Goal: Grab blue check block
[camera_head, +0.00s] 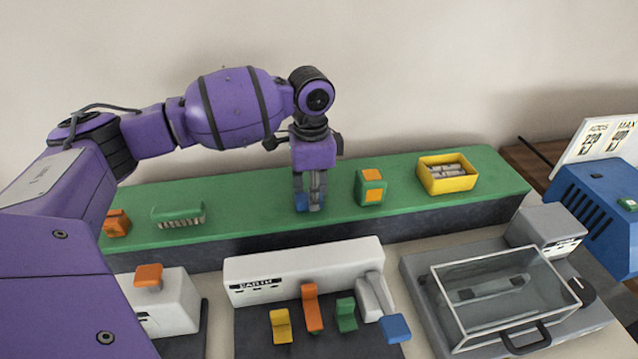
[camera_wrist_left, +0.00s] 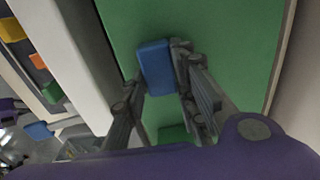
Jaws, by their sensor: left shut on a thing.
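The blue check block (camera_head: 302,201) is on or just above the green bench top, with its lower part showing under my left gripper (camera_head: 309,203). In the left wrist view the blue block (camera_wrist_left: 156,66) sits between the two fingertips of my left gripper (camera_wrist_left: 160,75). The fingers are shut on it from both sides. The gripper points straight down. I cannot tell whether the block touches the bench.
The green bench (camera_head: 240,200) holds an orange-and-green cube (camera_head: 371,187), a yellow tray (camera_head: 447,173), a green comb-like piece (camera_head: 178,215) and an orange block (camera_head: 117,223). In front stand a white lever unit (camera_head: 303,272) and a clear-lidded machine (camera_head: 505,295). A blue machine (camera_head: 597,210) is at right.

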